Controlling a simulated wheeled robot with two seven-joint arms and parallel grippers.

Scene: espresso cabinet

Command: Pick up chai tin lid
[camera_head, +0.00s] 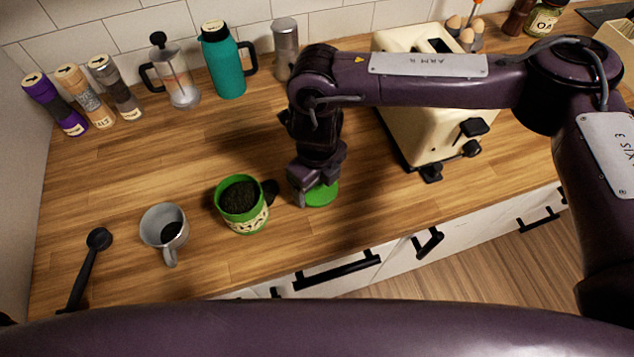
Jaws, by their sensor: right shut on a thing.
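The chai tin (242,206) is green with a cream label and stands open on the wooden counter, full of dark tea. Its round green lid (321,196) is to the right of the tin, at the counter level or just above it; I cannot tell which. My right gripper (313,193) points down from above and is shut on the lid, hiding part of it. My left gripper is not in view; a large purple arm link of mine crosses the bottom of the picture.
A grey mug (165,231) and a black scoop (88,268) lie left of the tin. A cream toaster (428,125) stands to the right. Counter behind the tin is free.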

